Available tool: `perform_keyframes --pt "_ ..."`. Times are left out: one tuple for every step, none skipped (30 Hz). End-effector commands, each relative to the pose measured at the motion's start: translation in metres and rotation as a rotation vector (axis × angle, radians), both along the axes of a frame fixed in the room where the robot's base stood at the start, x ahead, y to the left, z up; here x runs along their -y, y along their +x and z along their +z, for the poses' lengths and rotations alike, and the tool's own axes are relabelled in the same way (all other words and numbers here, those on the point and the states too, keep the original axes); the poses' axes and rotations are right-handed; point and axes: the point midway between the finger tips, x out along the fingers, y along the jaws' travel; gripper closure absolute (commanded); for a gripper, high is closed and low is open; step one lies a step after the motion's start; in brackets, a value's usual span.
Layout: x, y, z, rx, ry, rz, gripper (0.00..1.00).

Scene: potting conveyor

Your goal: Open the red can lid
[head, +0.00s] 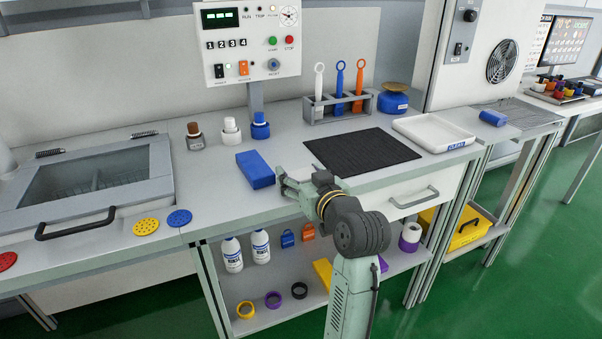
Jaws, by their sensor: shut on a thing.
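I see no red can with a lid in the head view. The only red disc-like thing is a flat perforated red disc (6,261), cut by the left picture edge, on the bench. Whether the fingers touch the blue block cannot be told.
A hinged glass-topped box (92,178) stands at the left, with yellow (146,227) and blue (179,217) discs before it. A black mat (362,151) and white tray (433,132) lie right. Small bottles (230,131) stand behind. A drawer handle (414,198) juts out below.

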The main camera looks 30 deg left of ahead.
Motion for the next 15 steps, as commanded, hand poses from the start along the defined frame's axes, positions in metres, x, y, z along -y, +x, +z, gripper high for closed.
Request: perform_keyframes --pt "0.0001 -0.0001 0.0006 0.001 0.0 0.0 0.66" --pt "0.0001 -0.0001 0.0007 0.001 0.0 0.0 0.66" --pt "0.0001 -0.0001 0.0007 0.001 0.0 0.0 0.66" --pt "0.0001 -0.0001 0.0007 0.001 0.0 0.0 0.66" --pt "0.0001 -0.0001 0.0005 0.001 0.001 0.0 0.66" --pt "0.0001 -0.0001 -0.0005 0.001 0.001 0.0 0.66" --pt "0.0002 -0.0001 -0.0016 0.001 0.001 0.0 0.66" --pt "0.0002 -0.0001 -0.0027 0.001 0.001 0.0 0.66" --pt "0.0004 -0.0001 -0.0041 0.001 0.001 0.0 0.66" --pt "0.0003 -0.0001 -0.0031 0.001 0.001 0.0 0.37" --pt "0.0002 -0.0001 -0.0026 0.001 0.001 0.0 0.35" --pt "0.0002 -0.0001 -0.0026 0.001 0.001 0.0 0.32" --pt "0.0002 -0.0001 -0.0026 0.001 0.001 0.0 0.3" --pt "0.0002 -0.0001 -0.0027 0.001 0.001 0.0 0.28" --pt "0.0002 -0.0001 -0.0026 0.001 0.001 0.0 0.26"
